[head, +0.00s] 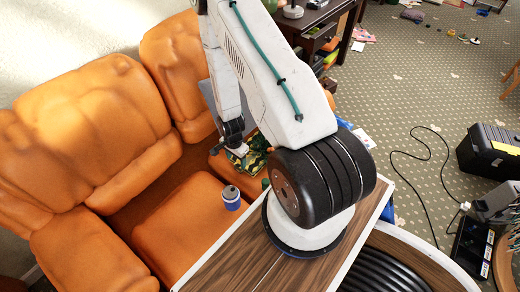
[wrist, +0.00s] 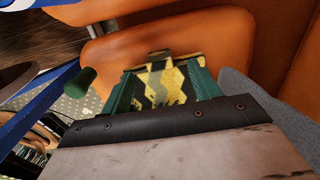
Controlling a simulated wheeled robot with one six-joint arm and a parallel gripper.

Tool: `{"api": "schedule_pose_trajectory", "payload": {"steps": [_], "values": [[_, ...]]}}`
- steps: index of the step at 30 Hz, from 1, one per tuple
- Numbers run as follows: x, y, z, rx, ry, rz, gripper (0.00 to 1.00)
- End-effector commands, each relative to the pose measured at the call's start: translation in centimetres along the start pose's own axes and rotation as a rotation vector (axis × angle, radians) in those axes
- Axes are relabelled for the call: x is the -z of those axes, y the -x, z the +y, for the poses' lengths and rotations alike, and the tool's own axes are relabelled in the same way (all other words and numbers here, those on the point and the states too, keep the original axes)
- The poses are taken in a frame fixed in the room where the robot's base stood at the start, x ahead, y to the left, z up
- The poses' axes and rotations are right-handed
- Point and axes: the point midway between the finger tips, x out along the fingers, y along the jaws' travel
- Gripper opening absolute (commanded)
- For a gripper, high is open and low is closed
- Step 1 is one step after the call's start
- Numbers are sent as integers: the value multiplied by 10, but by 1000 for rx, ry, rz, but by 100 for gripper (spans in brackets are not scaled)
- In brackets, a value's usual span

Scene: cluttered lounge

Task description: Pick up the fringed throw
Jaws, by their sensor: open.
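The throw (head: 256,154), a green, yellow and black patterned cloth, lies on the orange sofa in the head view, partly hidden by my arm. In the wrist view the yellow-and-black zigzag throw (wrist: 178,84) shows between and beyond the green side pieces at the front of my gripper (wrist: 163,72). My gripper (head: 237,150) is open and right by the throw in the head view. I cannot tell whether it touches the cloth. I cannot make out the fringe clearly.
The orange sofa (head: 85,125) surrounds the throw, its backrest close behind my gripper. A blue-and-white cup (head: 231,198) stands on the seat. A wood-topped table (head: 225,262) is at the front. A dark green object (wrist: 85,82) is left of my gripper in the wrist view.

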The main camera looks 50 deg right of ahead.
Motion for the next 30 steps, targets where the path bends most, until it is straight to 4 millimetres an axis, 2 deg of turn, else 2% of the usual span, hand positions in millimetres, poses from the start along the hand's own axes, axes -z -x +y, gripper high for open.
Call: {"api": "schedule_pose_trajectory", "payload": {"steps": [12,21,27,30], "values": [[-2,-52,2,-3,3,-1,62],[-2,-56,2,-1,3,0,62],[-2,-56,2,-1,3,0,6],[-1,-56,1,0,3,0,0]]}}
